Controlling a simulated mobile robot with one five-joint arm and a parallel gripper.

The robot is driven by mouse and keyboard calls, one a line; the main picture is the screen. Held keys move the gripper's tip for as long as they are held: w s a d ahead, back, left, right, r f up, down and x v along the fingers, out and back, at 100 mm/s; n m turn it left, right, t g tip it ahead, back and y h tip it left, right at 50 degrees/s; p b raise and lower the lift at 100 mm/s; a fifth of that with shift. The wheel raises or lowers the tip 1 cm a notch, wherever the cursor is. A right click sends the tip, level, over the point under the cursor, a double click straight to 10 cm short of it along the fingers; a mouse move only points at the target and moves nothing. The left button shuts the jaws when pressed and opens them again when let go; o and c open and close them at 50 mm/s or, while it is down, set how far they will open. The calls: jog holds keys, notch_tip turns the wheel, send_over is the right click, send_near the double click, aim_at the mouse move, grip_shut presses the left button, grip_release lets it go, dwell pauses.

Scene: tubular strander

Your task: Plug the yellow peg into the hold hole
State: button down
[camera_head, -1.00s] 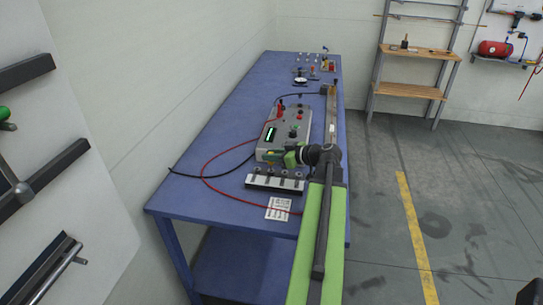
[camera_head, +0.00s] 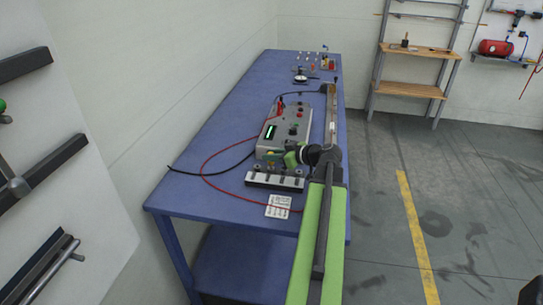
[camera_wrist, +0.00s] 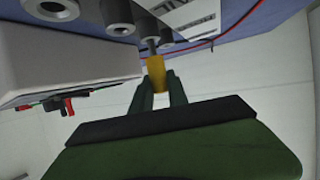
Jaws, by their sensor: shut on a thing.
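My gripper (camera_wrist: 158,92) is shut on the yellow peg (camera_wrist: 156,70) in the wrist view. A thin grey metal pin (camera_wrist: 152,46) points from the peg toward a row of round grey sockets (camera_wrist: 118,17). The pin's tip overlaps one socket, and I cannot tell whether it is inside or in front of it. In the head view my gripper (camera_head: 287,158) is above the white-and-black socket strip (camera_head: 274,181), at the front of the grey control box (camera_head: 284,133). Which socket is the hold hole cannot be read.
The blue table (camera_head: 215,133) carries a red cable (camera_head: 205,160), a black cable and a printed card (camera_head: 279,206) close to the strip. Small parts stand at the table's far end. A wall panel with bars (camera_head: 45,175) is at the left.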

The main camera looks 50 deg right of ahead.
jog(key=shift+f+b, duration=0.95)
jog(key=shift+f, duration=0.05)
jog(key=c, duration=1.2)
grip_release()
jog(key=p+v, duration=0.6)
jog(key=v, duration=1.1)
jog(key=shift+s+r+p, duration=0.15)
jog(key=shift+s+p, duration=0.05)
jog(key=shift+p, duration=0.15)
